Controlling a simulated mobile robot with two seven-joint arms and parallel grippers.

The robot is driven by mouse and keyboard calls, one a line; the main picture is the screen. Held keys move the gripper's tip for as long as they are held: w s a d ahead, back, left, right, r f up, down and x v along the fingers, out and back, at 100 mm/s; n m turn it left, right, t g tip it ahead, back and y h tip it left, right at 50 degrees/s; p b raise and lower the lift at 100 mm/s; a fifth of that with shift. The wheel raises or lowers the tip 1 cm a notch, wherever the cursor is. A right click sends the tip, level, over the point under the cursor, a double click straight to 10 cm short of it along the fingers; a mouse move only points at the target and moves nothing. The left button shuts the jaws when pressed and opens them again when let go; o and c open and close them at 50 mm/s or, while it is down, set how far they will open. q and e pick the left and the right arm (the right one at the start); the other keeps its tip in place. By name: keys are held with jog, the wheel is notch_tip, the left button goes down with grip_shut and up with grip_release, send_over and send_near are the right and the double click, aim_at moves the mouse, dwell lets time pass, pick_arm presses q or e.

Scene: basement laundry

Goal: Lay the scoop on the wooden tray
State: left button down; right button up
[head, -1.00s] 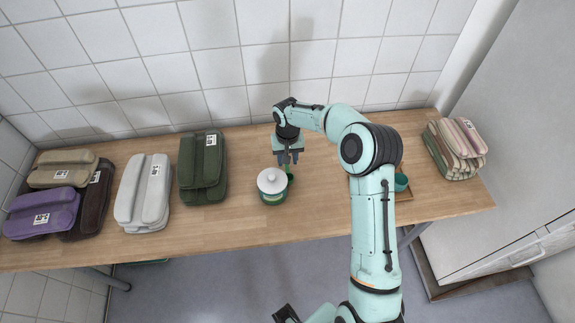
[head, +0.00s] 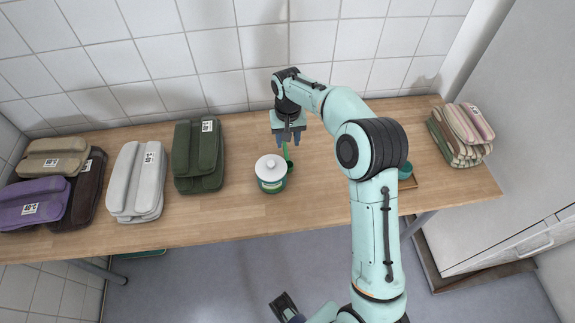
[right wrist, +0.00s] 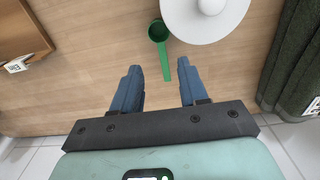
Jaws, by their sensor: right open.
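The green scoop (head: 288,160) lies on the wooden bench right beside a white-lidded green jar (head: 271,179). In the right wrist view the scoop (right wrist: 158,31) has its bowl near the lid and its handle pointing towards me. My right gripper (head: 290,141) is open and points down at the handle. In the wrist view the handle's end shows between its fingertips (right wrist: 157,72), with space on both sides. The wooden tray (head: 409,184) is mostly hidden behind my right arm; its corner shows in the wrist view (right wrist: 20,35). A dark part of mine, perhaps the left gripper (head: 285,306), shows low down.
A teal cup (head: 405,170) shows at the tray, partly behind my arm. Folded dark green (head: 198,156), light grey (head: 138,182) and purple (head: 36,204) textiles lie to the left. Striped cloths (head: 461,134) are stacked at the right end.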

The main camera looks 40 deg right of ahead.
send_over(287, 159)
jog(key=f, duration=0.4)
jog(key=shift+s+f, duration=0.1)
jog(key=shift+s, duration=0.15)
jog(key=f, duration=0.5)
jog(key=shift+w+f+b, duration=0.25)
jog(key=shift+f+b, duration=0.05)
grip_shut()
jog(key=shift+r, duration=0.15)
notch_tip(287, 159, up, 20)
jog(key=p, duration=0.2)
jog(key=shift+p, duration=0.3)
